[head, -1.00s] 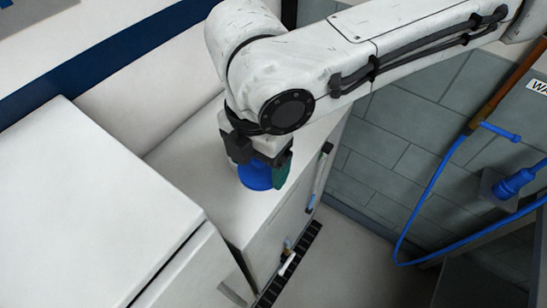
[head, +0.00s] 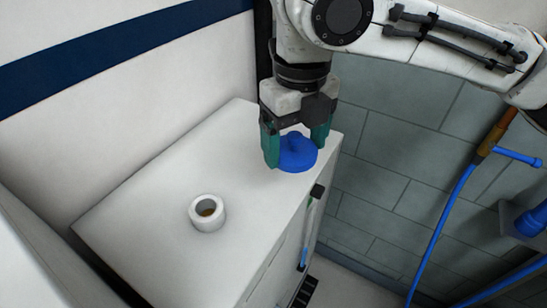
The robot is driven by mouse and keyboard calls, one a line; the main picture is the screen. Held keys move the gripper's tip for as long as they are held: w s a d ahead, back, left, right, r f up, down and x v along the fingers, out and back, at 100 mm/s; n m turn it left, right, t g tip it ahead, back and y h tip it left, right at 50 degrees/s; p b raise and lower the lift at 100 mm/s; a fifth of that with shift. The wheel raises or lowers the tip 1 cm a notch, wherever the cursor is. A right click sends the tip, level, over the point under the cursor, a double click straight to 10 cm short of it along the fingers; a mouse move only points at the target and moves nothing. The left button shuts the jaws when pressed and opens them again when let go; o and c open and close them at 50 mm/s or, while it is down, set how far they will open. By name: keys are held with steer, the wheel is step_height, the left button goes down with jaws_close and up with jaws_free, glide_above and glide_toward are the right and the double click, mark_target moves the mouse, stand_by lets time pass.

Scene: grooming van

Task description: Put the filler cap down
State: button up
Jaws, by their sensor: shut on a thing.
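The blue filler cap (head: 298,155) is round with a raised knob on top. It is between the green-tipped fingers of my gripper (head: 296,145), which is shut on it. The cap is over the right part of the white cabinet top, near its right edge. I cannot tell whether its underside touches the surface. A white ring-shaped filler neck (head: 207,213) with a dark brownish opening stands uncovered on the cabinet top, to the left of and nearer than the cap.
The white cabinet top (head: 160,200) is bare around the neck. Its right edge drops to the floor, with a dark-headed handle (head: 317,191) on that side. A blue hose (head: 440,215) hangs at the right against the grey tiled wall (head: 385,150). A white wall with a blue stripe stands behind.

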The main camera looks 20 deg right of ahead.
steer(key=shift+w+d+f+n, duration=0.1)
steer(key=shift+w+d+n, duration=0.15)
steer(key=shift+d, duration=0.15)
steer(key=shift+w+d+f+n, duration=0.1)
steer(key=shift+d+n, duration=0.15)
steer(key=shift+d, duration=0.15)
steer(key=shift+w+d, duration=0.15)
steer(key=shift+w, duration=0.2)
steer(key=w+f, duration=0.3)
steer(key=w, duration=0.1)
steer(key=w+f+p, duration=0.1)
steer(key=w+f, duration=0.1)
steer(key=w, duration=0.2)
steer(key=w+f, duration=0.3)
steer(key=w, duration=0.1)
steer(key=shift+w+d+f, duration=0.25)
steer(key=shift+f, duration=0.05)
steer(key=shift+w+f+p, duration=0.3)
steer(key=shift+w+f, duration=0.05)
steer(key=shift+f, duration=0.1)
steer(key=shift+w+f+p, duration=0.1)
steer(key=shift+f+p, duration=0.3)
steer(key=shift+f, duration=1.25)
steer(key=shift+f, duration=0.15)
steer(key=o, duration=0.9)
